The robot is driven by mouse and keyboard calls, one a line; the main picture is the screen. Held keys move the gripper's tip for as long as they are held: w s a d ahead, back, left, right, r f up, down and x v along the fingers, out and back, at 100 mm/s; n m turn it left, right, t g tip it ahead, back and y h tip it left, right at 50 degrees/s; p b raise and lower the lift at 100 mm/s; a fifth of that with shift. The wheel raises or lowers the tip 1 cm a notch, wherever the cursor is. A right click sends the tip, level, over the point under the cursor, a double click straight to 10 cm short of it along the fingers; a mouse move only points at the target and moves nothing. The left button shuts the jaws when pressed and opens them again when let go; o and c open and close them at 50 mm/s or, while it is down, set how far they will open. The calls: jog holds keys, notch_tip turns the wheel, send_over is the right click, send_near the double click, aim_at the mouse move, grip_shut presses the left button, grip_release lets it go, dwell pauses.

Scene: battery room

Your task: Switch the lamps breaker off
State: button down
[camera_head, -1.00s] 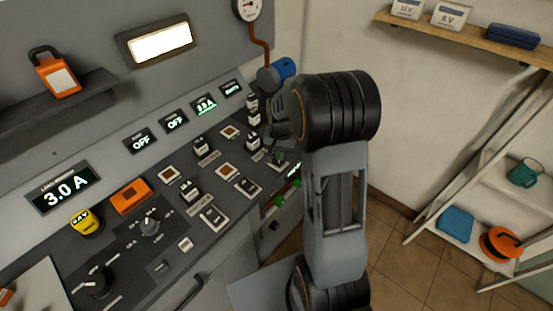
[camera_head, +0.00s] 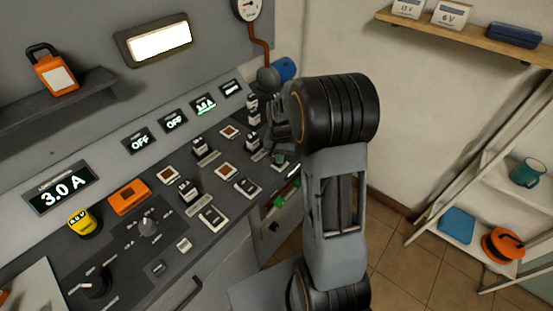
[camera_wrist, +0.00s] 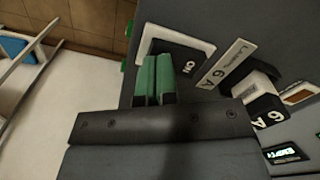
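The lamps breaker (camera_wrist: 186,62) is a black rocker marked ON in a white frame, beside a "LAMPS 6 A" label (camera_wrist: 226,64) in the wrist view. My gripper (camera_wrist: 156,62) has two green-padded fingers side by side with only a thin gap, nothing seen between them. Its tips overlap the rocker's left part; I cannot tell whether they touch it. In the head view my gripper (camera_head: 277,132) is over the panel's right end, where my wrist partly hides the switches.
A black block marked 6 A (camera_wrist: 262,100) stands close right of the label. The sloped panel carries other rockers (camera_head: 212,218), a yellow button (camera_head: 84,222) and a 3.0 A display (camera_head: 60,188). A white rack (camera_head: 480,190) stands right, with clear floor between.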

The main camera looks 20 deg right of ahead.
jog(key=shift+f, duration=0.25)
jog(key=shift+r, duration=0.15)
jog(key=shift+r+p, duration=2.55)
jog(key=shift+r, duration=0.85)
jog(key=shift+s+a+f+n, duration=0.1)
jog(key=shift+s+f+n, duration=0.15)
jog(key=shift+n, duration=0.15)
jog(key=s+a+r+n+t, duration=0.2)
jog(key=s+a+r+n, duration=0.1)
jog(key=s+r, duration=0.3)
jog(key=s+a+r+n+t, duration=0.2)
jog(key=s+a+r, duration=0.4)
jog(key=s, duration=0.3)
jog(key=shift+s+r+n, duration=0.25)
jog(key=shift+r+n, duration=0.3)
jog(key=shift+n, duration=0.05)
